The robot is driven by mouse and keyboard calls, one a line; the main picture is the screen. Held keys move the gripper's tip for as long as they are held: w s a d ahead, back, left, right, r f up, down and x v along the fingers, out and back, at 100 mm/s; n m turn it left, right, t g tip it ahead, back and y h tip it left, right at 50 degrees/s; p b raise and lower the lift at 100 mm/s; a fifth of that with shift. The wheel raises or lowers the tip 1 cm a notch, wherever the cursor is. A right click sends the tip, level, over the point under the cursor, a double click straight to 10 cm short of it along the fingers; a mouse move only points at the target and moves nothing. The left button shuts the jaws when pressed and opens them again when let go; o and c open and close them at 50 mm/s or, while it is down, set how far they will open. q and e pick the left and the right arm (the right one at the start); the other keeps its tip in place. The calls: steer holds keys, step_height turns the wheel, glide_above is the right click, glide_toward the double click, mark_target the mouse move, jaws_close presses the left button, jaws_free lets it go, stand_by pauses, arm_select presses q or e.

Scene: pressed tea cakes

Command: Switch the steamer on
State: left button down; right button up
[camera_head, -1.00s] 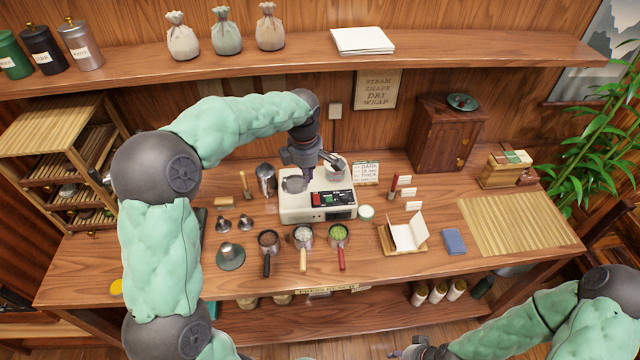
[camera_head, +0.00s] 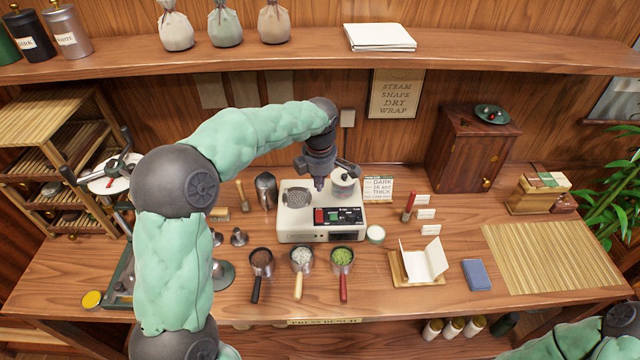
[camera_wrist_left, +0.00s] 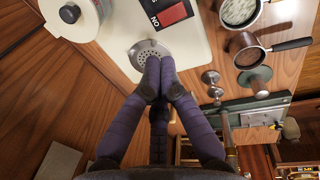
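The steamer (camera_head: 292,230) is a cream box on the table, with a round perforated plate (camera_head: 297,197), a lidded pot and a dark front panel. A red switch (camera_head: 319,216) sits at the panel's left end; in the left wrist view the red switch (camera_wrist_left: 173,13) shows beside the lettering "ON", upside down. My left gripper (camera_head: 320,186) hangs over the steamer, behind the switch. In the left wrist view its fingertips (camera_wrist_left: 160,68) are together, empty, over the perforated plate (camera_wrist_left: 150,52), apart from the switch. My right gripper is out of view; only part of that arm shows.
Several handled cups, including one of green leaves (camera_head: 342,257), stand in front of the steamer. A small white jar (camera_head: 376,234) and a sign card (camera_head: 378,189) are at its right. A wooden cabinet (camera_head: 466,150) stands farther right. A shelf (camera_head: 330,64) spans above.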

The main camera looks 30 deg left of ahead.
mark_target(319, 211)
arm_select(q)
steer(key=f, duration=0.3)
steer(key=w+f+b, duration=0.1)
steer(key=f, duration=0.3)
steer(key=f+b, duration=0.1)
steer(key=f, duration=0.3)
steer(key=shift+w+a, duration=0.2)
steer(key=shift+a, duration=0.2)
